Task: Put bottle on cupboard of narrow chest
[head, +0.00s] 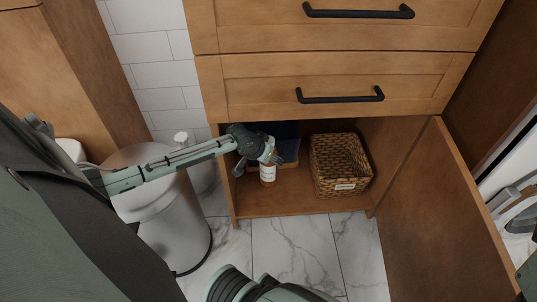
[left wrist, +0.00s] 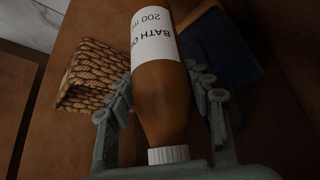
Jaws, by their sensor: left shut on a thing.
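The bottle (head: 267,173) is amber-brown with a white label and a white cap. My left gripper (head: 265,158) is shut on it inside the open lower cupboard (head: 295,203) of the wooden chest. In the left wrist view the bottle (left wrist: 160,95) lies between the two fingers of the gripper (left wrist: 165,95), cap toward the camera, label reading "BATH". In the head view its label shows below the gripper, just above or on the cupboard floor; I cannot tell if it touches. The gripper hides its upper part. My right gripper is not in view.
The cupboard door (head: 440,220) is open to the right. Closed drawers (head: 335,85) are above. A metal bin (head: 165,225) stands left on the marble floor.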

